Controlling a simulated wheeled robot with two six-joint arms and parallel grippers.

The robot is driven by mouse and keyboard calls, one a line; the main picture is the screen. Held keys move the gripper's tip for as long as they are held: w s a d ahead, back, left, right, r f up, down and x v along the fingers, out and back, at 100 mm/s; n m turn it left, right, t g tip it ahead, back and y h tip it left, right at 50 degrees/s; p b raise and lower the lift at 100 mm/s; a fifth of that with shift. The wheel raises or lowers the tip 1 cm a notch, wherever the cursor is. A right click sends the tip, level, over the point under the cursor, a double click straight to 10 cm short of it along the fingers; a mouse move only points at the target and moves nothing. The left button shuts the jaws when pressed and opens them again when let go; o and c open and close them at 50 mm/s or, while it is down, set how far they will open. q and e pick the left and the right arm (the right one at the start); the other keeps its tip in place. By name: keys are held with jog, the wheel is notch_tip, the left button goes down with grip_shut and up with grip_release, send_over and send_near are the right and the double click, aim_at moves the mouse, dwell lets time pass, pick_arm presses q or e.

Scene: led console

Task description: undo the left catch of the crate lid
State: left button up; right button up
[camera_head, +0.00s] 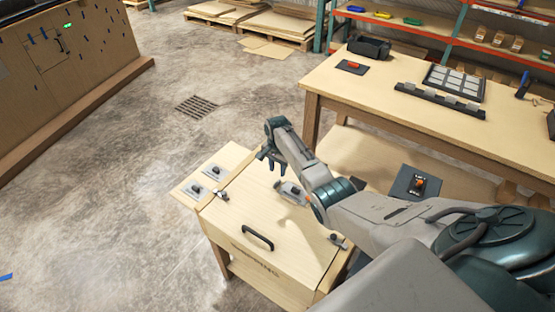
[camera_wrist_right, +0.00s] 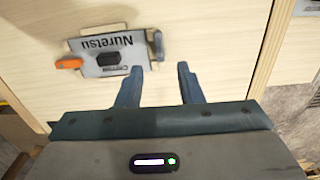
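The pale wooden crate lid (camera_head: 265,222) has a black handle (camera_head: 257,238) and is closed. A small dark catch (camera_head: 222,196) is at its left front corner, and another catch (camera_head: 338,241) is at its right. My right gripper (camera_head: 264,156) is above the far left part of the crate, its arm reaching across from the lower right. In the right wrist view, the gripper's fingers (camera_wrist_right: 158,85) are apart with nothing between them. Beyond them is a grey plate (camera_wrist_right: 125,63) with upside-down lettering, a black knob and an orange tab (camera_wrist_right: 69,63). My left gripper is not in view.
A workbench (camera_head: 410,95) with trays is behind at right. A dark pad with an orange switch (camera_head: 417,184) is right of the arm. Open concrete floor lies to the left.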

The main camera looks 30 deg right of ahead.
notch_tip(320, 180, up, 4)
jog(key=shift+r, duration=0.25)
dwell(0.5)
